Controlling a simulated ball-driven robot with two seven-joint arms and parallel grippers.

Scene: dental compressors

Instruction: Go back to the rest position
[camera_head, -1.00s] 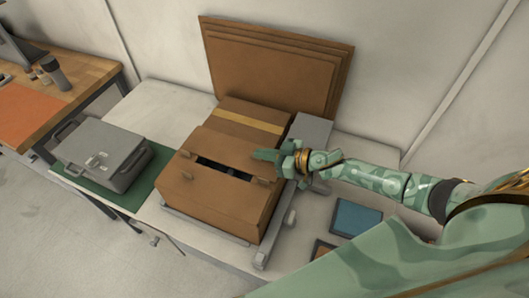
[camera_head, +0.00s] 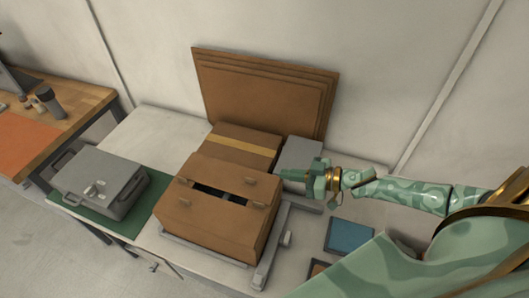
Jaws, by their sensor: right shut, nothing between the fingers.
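My right gripper (camera_head: 293,177) is shut and empty in the head view. It hangs just right of the brown cardboard box (camera_head: 213,222), near its upper right corner. My green camouflage right arm reaches in from the right edge. The box stands on a grey frame on the white table, and a dark gap runs across its top between the flaps. My left gripper is not in view.
A grey case (camera_head: 97,178) sits on a green mat (camera_head: 137,217) at the left. A taped box (camera_head: 240,147) and flat cardboard sheets (camera_head: 262,93) stand behind. A blue pad (camera_head: 349,236) lies at the right. A wooden bench (camera_head: 86,101) stands far left.

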